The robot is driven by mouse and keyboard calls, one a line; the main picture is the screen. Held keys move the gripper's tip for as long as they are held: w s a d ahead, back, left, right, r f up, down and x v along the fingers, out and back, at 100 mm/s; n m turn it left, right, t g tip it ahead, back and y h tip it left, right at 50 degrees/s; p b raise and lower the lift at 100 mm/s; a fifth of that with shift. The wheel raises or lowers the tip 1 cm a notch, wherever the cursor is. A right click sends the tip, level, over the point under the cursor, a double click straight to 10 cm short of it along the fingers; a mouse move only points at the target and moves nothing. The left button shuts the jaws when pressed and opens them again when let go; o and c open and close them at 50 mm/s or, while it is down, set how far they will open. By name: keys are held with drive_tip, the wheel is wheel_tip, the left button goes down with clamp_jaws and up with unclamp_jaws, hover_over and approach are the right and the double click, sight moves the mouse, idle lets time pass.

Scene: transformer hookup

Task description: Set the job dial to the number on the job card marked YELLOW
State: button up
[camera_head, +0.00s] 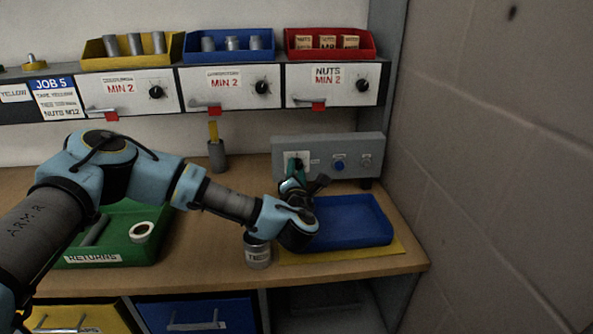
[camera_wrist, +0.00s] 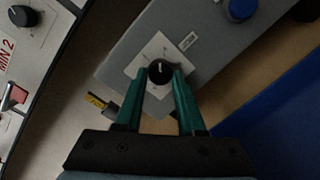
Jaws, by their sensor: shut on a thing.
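The job dial (camera_wrist: 160,72) is a black knob with a white pointer mark on a pale square plate (camera_wrist: 140,68); the plate's numbers are too small to read. My gripper (camera_wrist: 163,78) has its two green fingers either side of the knob, shut on it. In the head view my gripper (camera_head: 296,180) reaches the dial plate (camera_head: 291,157) at the left of the grey panel. A job card (camera_head: 56,98) with a blue "JOB 5" header hangs at the left shelf edge. A white label (camera_head: 15,93) reading YELLOW is left of it.
The grey panel (camera_head: 340,148) also has a blue button (camera_head: 339,163). A blue tray (camera_head: 355,221) lies in front of it, and a can (camera_head: 257,252) stands left of that. A green returns tray (camera_head: 112,250) is farther left. A wall (camera_head: 490,160) bounds the right.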

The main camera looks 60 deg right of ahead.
clamp_jaws()
drive_tip(key=shift+m, duration=0.3)
drive_tip(key=m+b, duration=0.2)
drive_tip(key=m, duration=0.1)
drive_tip(key=shift+m, duration=0.3)
drive_tip(key=m+b, duration=0.1)
drive_tip(key=m, duration=0.2)
drive_tip(key=shift+s+r+y+b, duration=0.1)
drive_tip(key=shift+y+b, duration=0.2)
drive_tip(key=shift+b, duration=0.05)
drive_tip(key=m+b, duration=0.2)
drive_tip(key=m, duration=0.2)
drive_tip(key=shift+m+y, duration=0.3)
drive_tip(key=shift+y, duration=0.1)
drive_tip(key=shift+r+m+t+b, duration=0.1)
drive_tip(key=shift+m+t+b, duration=0.35)
drive_tip(key=shift+m, duration=0.95)
drive_tip(key=shift+m+g, duration=0.25)
drive_tip(key=shift+m, duration=0.05)
drive_tip(key=o, duration=0.6)
unclamp_jaws()
